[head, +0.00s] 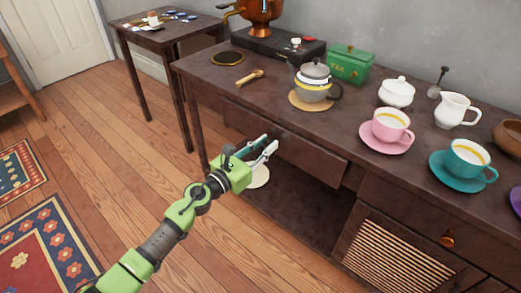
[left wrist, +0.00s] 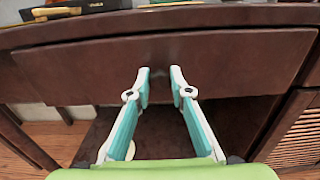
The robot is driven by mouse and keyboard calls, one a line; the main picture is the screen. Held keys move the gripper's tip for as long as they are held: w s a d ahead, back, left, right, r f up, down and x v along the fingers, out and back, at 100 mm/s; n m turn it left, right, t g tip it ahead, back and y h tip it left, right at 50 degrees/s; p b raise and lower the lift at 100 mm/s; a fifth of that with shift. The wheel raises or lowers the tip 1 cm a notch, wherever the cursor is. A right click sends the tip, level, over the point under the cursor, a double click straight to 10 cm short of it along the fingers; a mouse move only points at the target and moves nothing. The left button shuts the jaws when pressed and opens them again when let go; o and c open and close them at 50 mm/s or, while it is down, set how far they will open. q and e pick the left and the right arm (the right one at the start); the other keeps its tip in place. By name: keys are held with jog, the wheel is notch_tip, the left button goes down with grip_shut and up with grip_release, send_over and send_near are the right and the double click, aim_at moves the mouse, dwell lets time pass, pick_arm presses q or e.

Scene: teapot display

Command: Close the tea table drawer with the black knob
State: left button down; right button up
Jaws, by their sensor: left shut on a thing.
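The tea table (head: 215,75) has a wide dark wooden drawer (head: 315,160) in its front. The drawer front stands out a little from the table. It fills much of the left wrist view (left wrist: 235,60). My left gripper (head: 271,142) is at the middle of this drawer front, its fingertips close to the wood. In the left wrist view the two fingertips (left wrist: 160,76) flank the middle of the front, closed on the knob. My right gripper is not in view.
On the tabletop are a grey teapot (head: 314,82), a green tea tin (head: 348,64), a pink cup (head: 389,125) and a teal cup (head: 466,157). Another drawer with a copper knob (head: 447,239) is at right.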

pick_arm(q)
jog(key=shift+x, duration=0.95)
jog(key=shift+a+r, duration=0.1)
jog(key=shift+r, duration=0.05)
jog(key=c, duration=1.8)
grip_release()
jog(key=shift+w, duration=0.1)
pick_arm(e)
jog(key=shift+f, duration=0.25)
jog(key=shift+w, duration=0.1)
